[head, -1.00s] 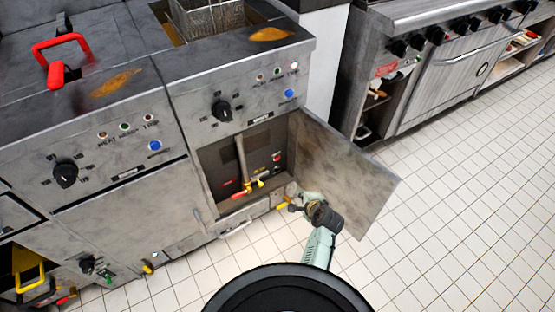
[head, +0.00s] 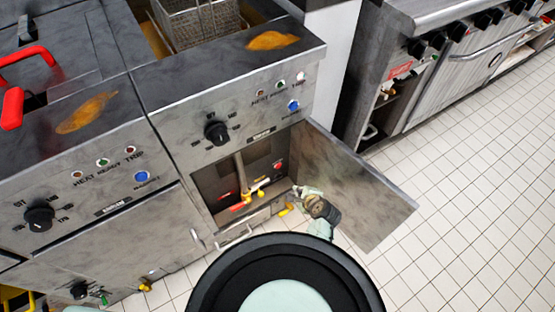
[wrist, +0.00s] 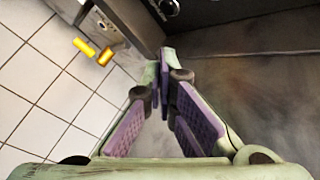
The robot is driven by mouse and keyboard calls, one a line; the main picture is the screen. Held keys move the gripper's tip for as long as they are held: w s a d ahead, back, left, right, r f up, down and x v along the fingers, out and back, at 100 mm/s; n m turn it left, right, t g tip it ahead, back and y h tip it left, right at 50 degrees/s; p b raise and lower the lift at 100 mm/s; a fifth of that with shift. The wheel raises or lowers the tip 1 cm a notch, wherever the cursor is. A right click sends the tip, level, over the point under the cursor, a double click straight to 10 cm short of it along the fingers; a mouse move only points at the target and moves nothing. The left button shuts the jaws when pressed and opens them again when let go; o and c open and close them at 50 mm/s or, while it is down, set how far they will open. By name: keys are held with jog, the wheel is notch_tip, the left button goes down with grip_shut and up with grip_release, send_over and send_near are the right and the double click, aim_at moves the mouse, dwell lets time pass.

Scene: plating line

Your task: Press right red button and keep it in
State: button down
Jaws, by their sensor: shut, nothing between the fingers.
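The right red button (head: 278,165) is a small red spot on the dark back panel inside the open fryer cabinet (head: 205,185). Another small red part (head: 226,196) sits lower left on that panel. My gripper (head: 297,190) is at the lower right of the cabinet opening, beside the open door, apart from the button. In the wrist view my gripper (wrist: 161,70) has its purple-padded fingers together at the tips with nothing between them. I cannot make out the red button in the wrist view.
The open cabinet door (head: 355,190) stands just right of my gripper. A pipe with a red-and-yellow handle (head: 240,205) is inside the cabinet, left of my gripper. A yellow handle (head: 286,209) sits low at the front. White tiled floor (head: 470,190) is clear at right.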

aim_at(278, 166)
jog(key=shift+s, duration=0.15)
jog(key=w+a+b, duration=0.1)
jog(key=w+a, duration=0.4)
jog(key=w, duration=0.2)
jog(key=shift+b, duration=0.3)
jog(key=shift+w+a, duration=0.1)
jog(key=shift+w, duration=0.05)
dwell(1.4)
jog(key=shift+w+a, duration=0.2)
jog(key=shift+w, duration=0.1)
jog(key=shift+w+a, duration=0.25)
jog(key=shift+w, duration=0.1)
dwell(2.0)
jog(key=shift+r, duration=0.1)
jog(key=shift+s+d+p, duration=0.5)
jog(key=shift+s+p, duration=0.05)
jog(key=shift+s, duration=0.15)
